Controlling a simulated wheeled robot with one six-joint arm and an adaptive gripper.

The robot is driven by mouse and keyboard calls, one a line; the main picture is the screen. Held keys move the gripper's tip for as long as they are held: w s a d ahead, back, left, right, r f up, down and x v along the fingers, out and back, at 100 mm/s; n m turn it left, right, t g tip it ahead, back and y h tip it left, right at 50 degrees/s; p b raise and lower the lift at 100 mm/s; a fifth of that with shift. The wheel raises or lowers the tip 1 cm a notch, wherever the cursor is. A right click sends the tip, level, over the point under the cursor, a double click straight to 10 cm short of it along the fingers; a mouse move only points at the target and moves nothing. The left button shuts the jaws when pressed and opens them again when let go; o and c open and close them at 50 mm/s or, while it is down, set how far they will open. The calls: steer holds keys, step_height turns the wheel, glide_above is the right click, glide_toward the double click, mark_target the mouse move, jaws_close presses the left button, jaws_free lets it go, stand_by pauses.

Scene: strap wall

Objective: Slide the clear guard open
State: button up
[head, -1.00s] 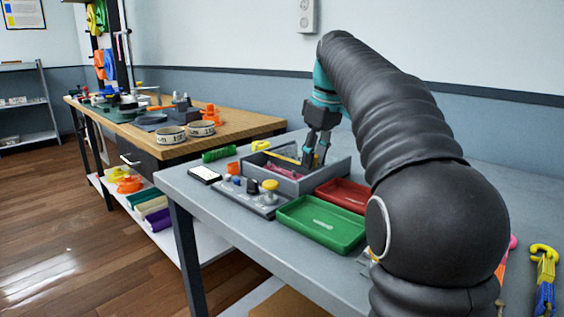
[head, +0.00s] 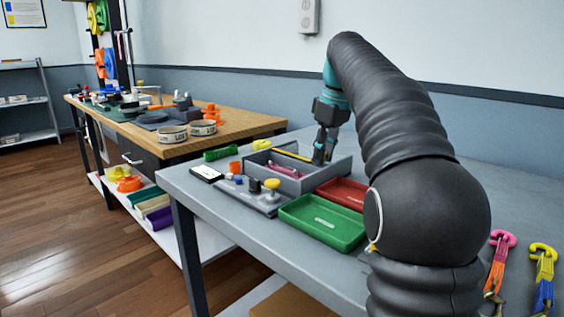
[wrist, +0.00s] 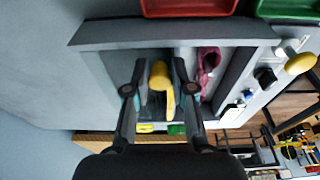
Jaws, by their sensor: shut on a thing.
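My gripper (head: 321,161) reaches down into the right end of a grey open box (head: 300,184) on the grey bench. In the wrist view its fingers (wrist: 159,72) stand on both sides of a yellow piece (wrist: 160,78) with a rounded end, and are shut on it. In the head view a yellow bar (head: 290,155) runs along the back of the box towards the fingers; it appears to be this same piece. I cannot make out a clear guard, or whether the yellow piece is joined to one.
A pink strap piece (head: 285,170) lies in the box. In front are a control panel (head: 250,198) with a yellow knob (head: 272,185), a green tray (head: 322,222) and a red tray (head: 345,193). A wooden table (head: 240,125) stands at the left.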

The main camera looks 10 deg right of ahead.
steer(key=shift+w+f, duration=0.1)
steer(key=shift+f, duration=0.2)
steer(key=o, duration=0.6)
steer(key=shift+c, duration=0.2)
steer(key=shift+r, duration=0.1)
